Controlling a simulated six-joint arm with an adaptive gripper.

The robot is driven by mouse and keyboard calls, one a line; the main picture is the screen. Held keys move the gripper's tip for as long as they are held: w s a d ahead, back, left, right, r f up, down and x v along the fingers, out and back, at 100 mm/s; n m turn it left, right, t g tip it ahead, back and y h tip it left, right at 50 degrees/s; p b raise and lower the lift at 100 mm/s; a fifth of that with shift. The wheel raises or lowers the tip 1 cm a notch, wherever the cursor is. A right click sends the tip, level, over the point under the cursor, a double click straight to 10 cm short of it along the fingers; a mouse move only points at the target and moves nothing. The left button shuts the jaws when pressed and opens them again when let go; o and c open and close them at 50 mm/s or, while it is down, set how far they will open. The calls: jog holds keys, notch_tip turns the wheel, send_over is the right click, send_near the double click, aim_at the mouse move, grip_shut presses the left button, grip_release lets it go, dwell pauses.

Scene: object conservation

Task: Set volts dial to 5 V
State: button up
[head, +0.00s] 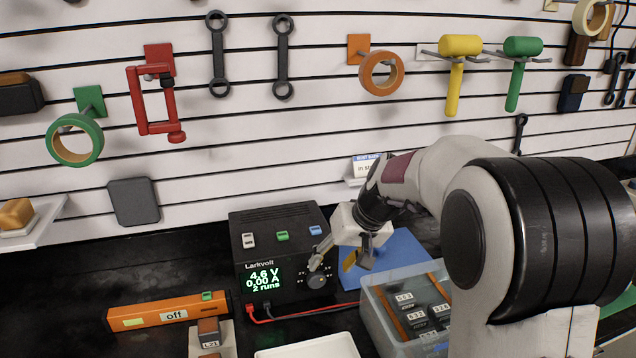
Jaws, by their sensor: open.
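A black Larkvoll power supply (248,232) stands on the dark bench in the head view. Its green display (263,280) reads 4.6 V, 0.00 A and 2 runs. A round grey dial (317,281) with marks around it sits at the lower right of its front. My gripper (338,262) is open in front of the supply. One finger reaches to the upper edge of the dial, and the other is off to its right. I cannot tell whether the near finger touches the dial.
A blue sheet-like object (402,248) and a clear bin (380,318) with labelled black blocks are right of the supply. An orange bar marked "off" (165,312) lies left. Red and black leads (330,311) run in front. A white tray (310,347) is nearest.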

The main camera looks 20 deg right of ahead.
jog(key=shift+w+d+r+m+t+h, duration=0.15)
jog(key=shift+w+d+r+m, duration=0.15)
jog(key=shift+w+m, duration=0.25)
jog(key=shift+w+d+r+m+t+h, duration=0.1)
jog(key=shift+w+d+r+m+t, duration=0.1)
jog(key=shift+w+d+r+m, duration=0.25)
jog(key=shift+w+d+r+m+t+h, duration=0.15)
jog(key=shift+w+r+m, duration=0.05)
jog(key=shift+w+m, duration=0.45)
jog(key=w+r+m, duration=0.1)
jog(key=w+r+m+t, duration=0.1)
jog(key=w+r, duration=0.1)
jog(key=w+r+m+t+h, duration=0.1)
jog(key=r, duration=0.1)
jog(key=shift+w+d+r, duration=0.25)
jog(key=shift+w+d, duration=0.15)
jog(key=w+a+r+t, duration=0.1)
jog(key=w+a+r, duration=0.1)
jog(key=r, duration=0.3)
jog(key=shift+w+a+r+t, duration=0.2)
jog(key=shift+w+a+t, duration=0.15)
jog(key=shift+w, duration=0.4)
jog(key=shift+m, duration=0.25)
